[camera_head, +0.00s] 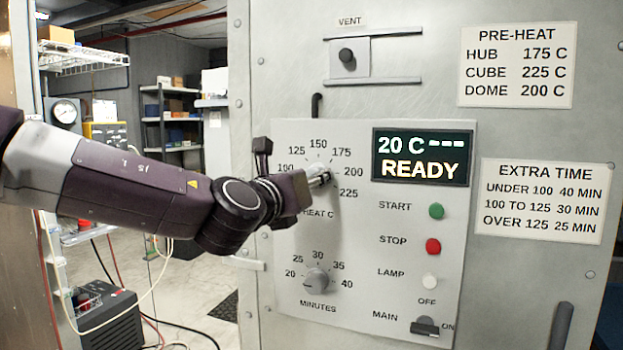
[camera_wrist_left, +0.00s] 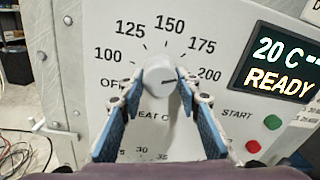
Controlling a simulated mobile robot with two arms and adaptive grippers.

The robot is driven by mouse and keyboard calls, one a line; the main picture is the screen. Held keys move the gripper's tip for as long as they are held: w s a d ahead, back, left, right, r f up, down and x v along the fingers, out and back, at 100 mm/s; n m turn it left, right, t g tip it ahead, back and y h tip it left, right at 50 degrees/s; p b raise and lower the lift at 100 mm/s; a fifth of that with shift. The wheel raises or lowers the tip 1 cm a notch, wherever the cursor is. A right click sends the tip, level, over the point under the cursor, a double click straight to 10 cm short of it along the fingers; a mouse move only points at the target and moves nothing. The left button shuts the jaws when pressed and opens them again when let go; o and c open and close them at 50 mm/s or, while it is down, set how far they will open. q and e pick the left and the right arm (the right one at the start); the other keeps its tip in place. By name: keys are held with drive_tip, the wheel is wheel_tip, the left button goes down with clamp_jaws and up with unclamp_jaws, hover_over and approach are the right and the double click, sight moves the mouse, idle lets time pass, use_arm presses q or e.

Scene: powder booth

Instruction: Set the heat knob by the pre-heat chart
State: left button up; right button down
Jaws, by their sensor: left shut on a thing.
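The round grey heat knob (camera_head: 316,169) sits on the control panel inside a dial marked from 100 to 225. My left gripper (camera_head: 321,178) is shut on it; in the left wrist view, the blue-padded fingers (camera_wrist_left: 160,98) flank the knob (camera_wrist_left: 159,73). The knob's dark mark points right, roughly toward 200. The 225 label shows only in the head view. The pre-heat chart (camera_head: 516,66) reads hub 175 C, cube 225 C, dome 200 C. The display (camera_head: 421,157) reads 20 C, dashes and READY. My right gripper is not in view.
The minutes knob (camera_head: 316,281) is below the heat dial. Start (camera_head: 436,211), stop (camera_head: 433,246) and lamp (camera_head: 430,281) buttons and a main switch (camera_head: 425,326) are to its right. An extra-time chart (camera_head: 541,201) hangs right of the panel. A vent slide (camera_head: 347,56) is above.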

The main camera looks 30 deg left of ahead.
use_arm(q)
drive_tip(key=shift+m, duration=1.2)
drive_tip(key=shift+p, duration=0.3)
drive_tip(key=o, duration=1.2)
drive_tip(key=shift+c, duration=0.2)
drive_tip(key=shift+s, duration=0.1)
drive_tip(key=v, duration=1.2)
